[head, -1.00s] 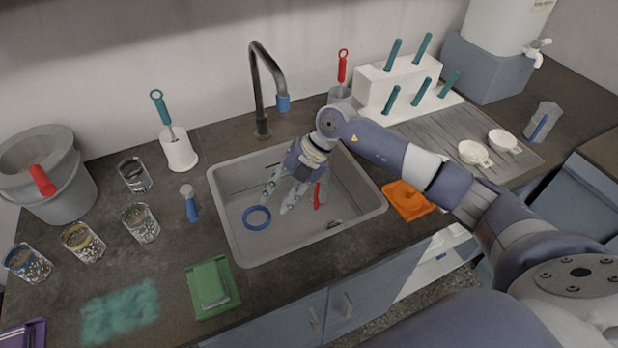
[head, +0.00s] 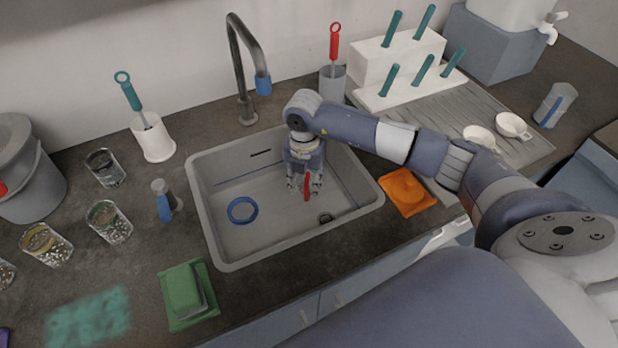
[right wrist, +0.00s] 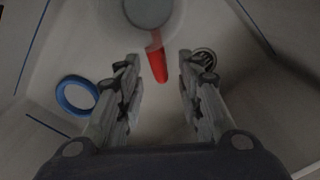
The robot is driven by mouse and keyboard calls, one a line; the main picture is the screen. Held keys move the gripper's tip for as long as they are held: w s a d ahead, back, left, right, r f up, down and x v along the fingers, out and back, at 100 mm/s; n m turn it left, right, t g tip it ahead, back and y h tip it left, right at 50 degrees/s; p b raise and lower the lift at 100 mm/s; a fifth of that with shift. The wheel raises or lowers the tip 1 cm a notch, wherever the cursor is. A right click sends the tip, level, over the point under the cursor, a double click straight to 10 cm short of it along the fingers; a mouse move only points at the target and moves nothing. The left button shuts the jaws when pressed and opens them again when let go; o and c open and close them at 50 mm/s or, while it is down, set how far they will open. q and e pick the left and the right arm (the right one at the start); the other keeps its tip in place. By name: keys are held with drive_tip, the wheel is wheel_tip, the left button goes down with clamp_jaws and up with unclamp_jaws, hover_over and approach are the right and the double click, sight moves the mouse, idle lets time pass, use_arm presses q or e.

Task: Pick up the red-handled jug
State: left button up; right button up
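The red-handled jug stands in the sink (head: 225,254); its red handle (head: 307,187) shows by my right gripper (head: 304,192), and the arm hides most of its body. In the right wrist view the red handle (right wrist: 159,66) lies between the two open fingers of my right gripper (right wrist: 158,75), with gaps on both sides. A round grey shape (right wrist: 148,10) joins the handle at the top of that view. The right gripper points down into the sink and holds nothing. My left gripper is not in view.
A blue ring (head: 242,210) lies on the sink floor, left of the gripper. A dark tap (head: 250,60) rises behind the sink. Several glass jars stand at the left.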

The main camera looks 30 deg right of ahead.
drive_tip(key=shift+d+f, duration=0.15)
drive_tip(key=shift+f, duration=1.75)
clamp_jaws()
drive_tip(key=shift+r, duration=0.15)
drive_tip(key=shift+r, duration=4.9)
